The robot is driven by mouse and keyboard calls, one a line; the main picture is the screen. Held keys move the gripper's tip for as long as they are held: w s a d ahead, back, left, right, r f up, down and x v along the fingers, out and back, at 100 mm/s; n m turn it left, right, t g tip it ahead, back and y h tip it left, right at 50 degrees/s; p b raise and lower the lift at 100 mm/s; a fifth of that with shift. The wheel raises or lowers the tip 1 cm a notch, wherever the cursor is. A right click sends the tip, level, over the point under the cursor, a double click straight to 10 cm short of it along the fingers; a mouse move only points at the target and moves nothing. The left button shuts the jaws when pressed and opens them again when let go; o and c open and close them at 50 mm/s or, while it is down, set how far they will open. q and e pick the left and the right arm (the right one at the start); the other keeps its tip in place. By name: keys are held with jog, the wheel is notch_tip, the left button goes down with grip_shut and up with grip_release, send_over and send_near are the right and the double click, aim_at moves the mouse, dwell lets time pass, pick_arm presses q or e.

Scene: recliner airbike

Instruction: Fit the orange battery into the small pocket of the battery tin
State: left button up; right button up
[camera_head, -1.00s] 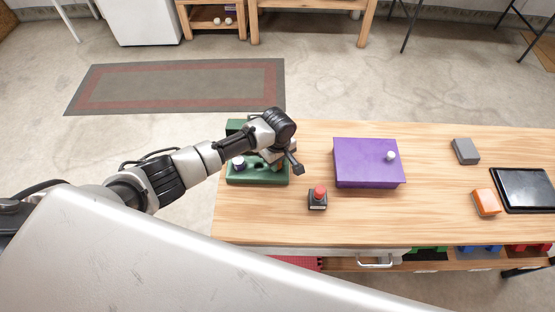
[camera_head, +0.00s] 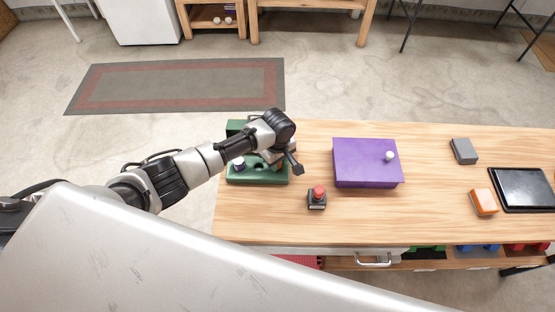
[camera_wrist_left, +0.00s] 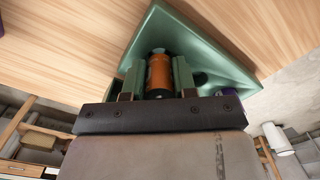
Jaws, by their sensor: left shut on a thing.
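The green battery tin (camera_head: 240,178) sits on the left end of the table; it also shows in the left wrist view (camera_wrist_left: 208,58). My left gripper (camera_head: 276,164) is over the right part of the tin, pointing down. In the left wrist view its two fingers (camera_wrist_left: 158,66) are shut on the orange battery (camera_wrist_left: 160,76), which has dark ends. The battery's far end is at the tin, but I cannot tell how deep it sits. A dark round pocket shows beside the battery. A purple-and-white cell (camera_head: 238,163) stands in the tin's left part. My right gripper is not in view.
A red-topped button (camera_head: 318,197) stands just right of the tin. A purple box with a white knob (camera_head: 360,165) is further right, then a grey block (camera_head: 464,151), an orange block (camera_head: 484,202) and a dark tablet (camera_head: 525,188). The table's middle front is clear.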

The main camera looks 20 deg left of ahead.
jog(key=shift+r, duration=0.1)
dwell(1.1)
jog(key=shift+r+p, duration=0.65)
jog(key=shift+p, duration=0.05)
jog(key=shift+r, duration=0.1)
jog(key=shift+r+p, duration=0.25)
jog(key=shift+p, duration=0.1)
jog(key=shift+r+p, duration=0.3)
dwell(2.3)
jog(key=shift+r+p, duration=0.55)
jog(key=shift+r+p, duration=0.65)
dwell(1.3)
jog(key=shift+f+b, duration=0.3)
